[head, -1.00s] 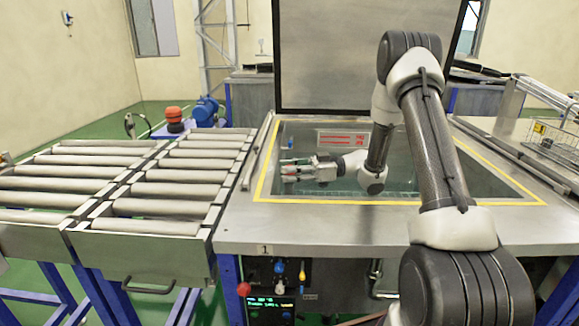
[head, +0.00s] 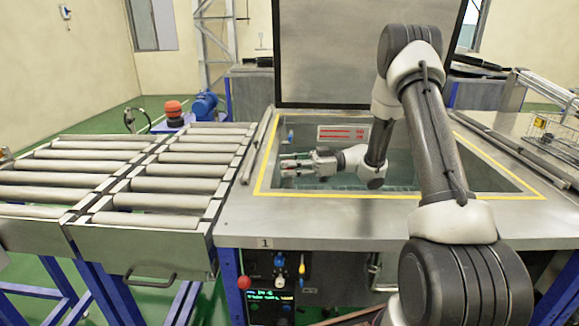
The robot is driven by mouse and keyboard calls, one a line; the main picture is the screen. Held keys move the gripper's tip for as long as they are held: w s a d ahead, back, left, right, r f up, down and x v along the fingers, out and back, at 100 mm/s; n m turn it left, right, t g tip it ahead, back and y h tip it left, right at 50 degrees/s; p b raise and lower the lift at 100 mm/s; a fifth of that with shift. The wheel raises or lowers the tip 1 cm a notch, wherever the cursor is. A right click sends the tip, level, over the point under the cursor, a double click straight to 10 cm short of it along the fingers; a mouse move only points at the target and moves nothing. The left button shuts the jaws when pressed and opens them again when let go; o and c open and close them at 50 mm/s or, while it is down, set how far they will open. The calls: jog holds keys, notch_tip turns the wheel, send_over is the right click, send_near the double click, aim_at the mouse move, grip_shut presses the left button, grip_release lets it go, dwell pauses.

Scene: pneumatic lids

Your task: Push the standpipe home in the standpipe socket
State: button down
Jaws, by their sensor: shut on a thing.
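My gripper (head: 295,166) reaches down inside the open sunken tank (head: 440,199), near its left side. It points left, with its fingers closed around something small. The held thing is mostly hidden by the fingers, and I take it to be the standpipe. The standpipe socket cannot be made out below the gripper, so I cannot tell how deep the pipe sits.
A red-lettered sign (head: 343,133) and a small blue fitting (head: 290,136) are on the tank's far side. A roller conveyor (head: 120,180) adjoins at left. A wire basket (head: 555,135) stands at right.

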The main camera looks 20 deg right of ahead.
aim_at(290, 179)
jog(key=shift+f, duration=2.3)
jog(key=c, duration=1.1)
grip_release()
jog(key=s+d, duration=0.1)
jog(key=d, duration=1.1)
jog(key=shift+s, duration=0.15)
